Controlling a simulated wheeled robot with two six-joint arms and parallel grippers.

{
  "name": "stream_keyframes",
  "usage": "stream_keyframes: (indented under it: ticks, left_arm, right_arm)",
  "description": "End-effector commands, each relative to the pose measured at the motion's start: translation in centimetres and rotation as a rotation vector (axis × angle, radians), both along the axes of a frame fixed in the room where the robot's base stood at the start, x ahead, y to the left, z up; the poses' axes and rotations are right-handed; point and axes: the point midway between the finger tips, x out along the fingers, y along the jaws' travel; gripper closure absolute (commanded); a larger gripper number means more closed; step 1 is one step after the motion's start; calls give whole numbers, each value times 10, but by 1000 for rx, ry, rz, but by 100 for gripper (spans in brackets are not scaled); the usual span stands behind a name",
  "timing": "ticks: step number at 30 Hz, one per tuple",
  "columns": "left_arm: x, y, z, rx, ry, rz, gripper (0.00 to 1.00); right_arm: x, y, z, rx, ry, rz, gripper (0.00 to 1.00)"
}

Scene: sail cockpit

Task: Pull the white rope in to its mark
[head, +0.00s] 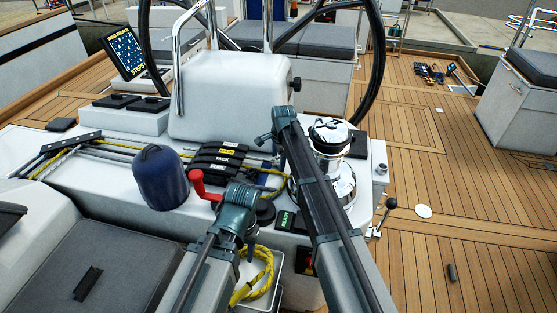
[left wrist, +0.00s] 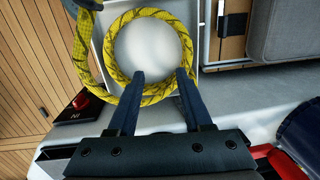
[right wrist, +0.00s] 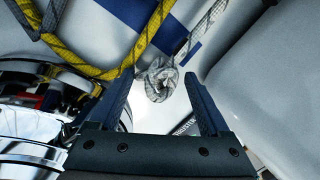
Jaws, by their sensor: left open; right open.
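The white rope (right wrist: 205,30) shows in the right wrist view. It runs down from the upper right to a grey-white knot (right wrist: 160,78). My right gripper (right wrist: 160,77) is open, and the knot appears between its fingertips. I cannot tell whether the fingers touch it. In the head view my right gripper (head: 280,150) is between the rope clutches (head: 222,158) and the chrome winch (head: 332,142). My left gripper (left wrist: 160,75) is open over a yellow rope coil (left wrist: 118,72); in the head view its fingers are largely hidden.
A navy-covered drum (head: 160,178) and a red handle (head: 203,184) stand left of my left gripper. The steering pedestal (head: 230,95) and wheel rise behind. A yellow rope (right wrist: 70,55) crosses near my right gripper. The deck at right is mostly open.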

Motion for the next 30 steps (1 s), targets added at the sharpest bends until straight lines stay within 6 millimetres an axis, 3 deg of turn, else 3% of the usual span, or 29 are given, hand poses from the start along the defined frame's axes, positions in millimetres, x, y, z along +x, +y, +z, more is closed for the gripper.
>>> stream_keyframes:
  ticks: [11,30]
  left_arm:
    - [0,0,29,0,0,0,50]
    - [0,0,125,0,0,1,50]
  right_arm:
    - [-5,-1,29,0,-1,0,19]
    - [-23,-7,125,0,1,0,19]
